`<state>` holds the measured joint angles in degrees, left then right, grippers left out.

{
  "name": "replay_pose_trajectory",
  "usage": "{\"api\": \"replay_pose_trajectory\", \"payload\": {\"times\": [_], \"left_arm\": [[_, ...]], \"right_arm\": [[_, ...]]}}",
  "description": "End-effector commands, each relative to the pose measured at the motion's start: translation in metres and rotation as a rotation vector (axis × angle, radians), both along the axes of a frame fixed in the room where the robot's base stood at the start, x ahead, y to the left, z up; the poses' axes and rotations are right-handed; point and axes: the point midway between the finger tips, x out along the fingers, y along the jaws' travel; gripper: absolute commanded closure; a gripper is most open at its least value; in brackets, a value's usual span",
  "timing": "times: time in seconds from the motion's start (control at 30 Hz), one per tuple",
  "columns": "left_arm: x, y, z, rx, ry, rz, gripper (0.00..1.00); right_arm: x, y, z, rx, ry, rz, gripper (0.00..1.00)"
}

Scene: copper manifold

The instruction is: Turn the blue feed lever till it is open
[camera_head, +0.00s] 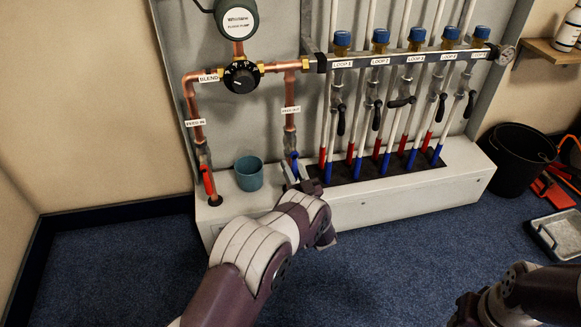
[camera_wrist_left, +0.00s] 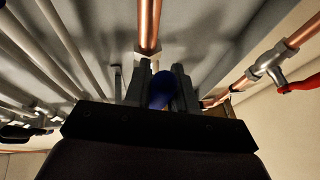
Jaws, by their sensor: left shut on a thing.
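The blue feed lever (camera_head: 294,165) sits at the lower end of the copper pipe right of the teal cup. It stands about in line with that pipe. My left gripper (camera_head: 297,185) is at the lever. In the left wrist view the blue lever (camera_wrist_left: 161,92) lies between the two dark fingers of my left gripper (camera_wrist_left: 161,90), which are shut on it. The valve body behind the lever is mostly hidden by the fingers. My right arm shows at the bottom right of the head view, and its fingertips cannot be made out.
A red lever (camera_head: 208,182) hangs on the left pipe. A teal cup (camera_head: 249,173) stands on the white ledge (camera_head: 410,197) close left of my gripper. Several loop pipes with black levers rise at right. A black bucket (camera_head: 518,160) and a tray (camera_head: 556,235) are on the floor.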

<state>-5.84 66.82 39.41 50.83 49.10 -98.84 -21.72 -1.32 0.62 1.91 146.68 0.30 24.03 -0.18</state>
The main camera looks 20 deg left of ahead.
Motion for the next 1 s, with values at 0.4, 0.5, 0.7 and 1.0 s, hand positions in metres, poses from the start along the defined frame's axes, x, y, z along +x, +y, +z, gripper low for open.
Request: {"api": "replay_pose_trajectory", "payload": {"times": [0.4, 0.5, 0.7, 1.0], "left_arm": [[0.0012, -0.0028, -0.0017, -0.046, -0.030, -0.001, 1.00], [0.0012, -0.0029, -0.0016, -0.047, -0.030, -0.001, 1.00], [0.0015, -0.0031, -0.0014, -0.047, -0.030, -0.002, 0.66], [0.0013, -0.0029, -0.0006, -0.045, -0.030, -0.001, 0.55]], "right_arm": [[0.0000, 0.0000, -0.0021, 0.000, 0.000, 0.000, 0.57], [0.0000, 0.0000, -0.0020, 0.000, 0.000, 0.000, 0.57], [0.0000, 0.0000, -0.0020, 0.000, 0.000, 0.000, 0.57], [0.0001, 0.0000, -0.0015, 0.000, 0.000, 0.000, 0.57]]}}
